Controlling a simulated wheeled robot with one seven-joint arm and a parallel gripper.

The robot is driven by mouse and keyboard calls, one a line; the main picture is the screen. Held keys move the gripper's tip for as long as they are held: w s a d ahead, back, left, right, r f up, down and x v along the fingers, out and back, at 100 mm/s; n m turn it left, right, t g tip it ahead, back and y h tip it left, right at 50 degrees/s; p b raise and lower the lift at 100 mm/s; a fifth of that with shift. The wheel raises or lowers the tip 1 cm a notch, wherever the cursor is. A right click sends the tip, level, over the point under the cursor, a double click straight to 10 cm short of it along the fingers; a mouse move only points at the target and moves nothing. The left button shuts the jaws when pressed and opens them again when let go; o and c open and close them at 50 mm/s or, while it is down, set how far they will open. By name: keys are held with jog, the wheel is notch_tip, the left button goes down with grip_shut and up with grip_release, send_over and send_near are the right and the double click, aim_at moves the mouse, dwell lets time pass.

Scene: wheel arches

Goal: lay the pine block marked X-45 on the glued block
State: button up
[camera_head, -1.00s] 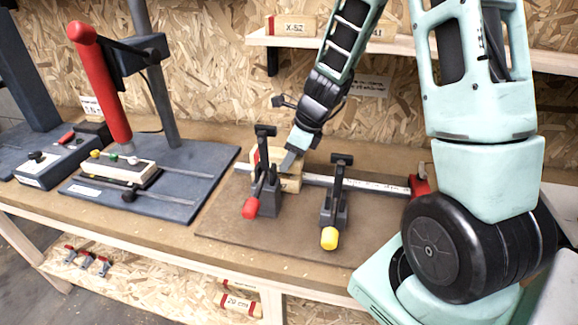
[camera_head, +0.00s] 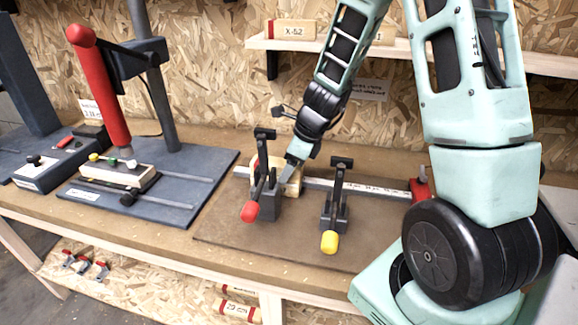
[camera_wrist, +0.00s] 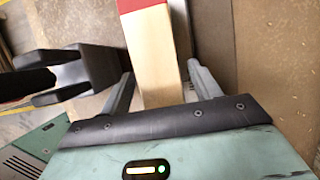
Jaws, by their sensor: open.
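My gripper (camera_head: 290,168) is lowered behind the red-handled toggle clamp (camera_head: 258,185) on the workbench. In the wrist view its two fingers stand apart (camera_wrist: 160,70), on either side of a pale pine block (camera_wrist: 155,45) with a red-painted end. I see no clear grip on it. In the head view, pale wood (camera_head: 292,182) shows beside and below the fingertips, partly hidden by the clamp and fingers. I cannot tell there whether it is one block or two stacked. No X-45 mark is readable on it, and no glue can be made out.
A yellow-handled clamp (camera_head: 335,205) stands to the right, and a ruled rail (camera_head: 350,184) runs behind. A press with a red lever (camera_head: 100,85) stands left. A shelf (camera_head: 440,55) above holds a block marked about X-52 (camera_head: 292,30). The front of the brown board is clear.

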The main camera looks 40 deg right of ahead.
jog(key=p+v, duration=0.2)
jog(key=v, duration=1)
jog(key=shift+p, duration=0.4)
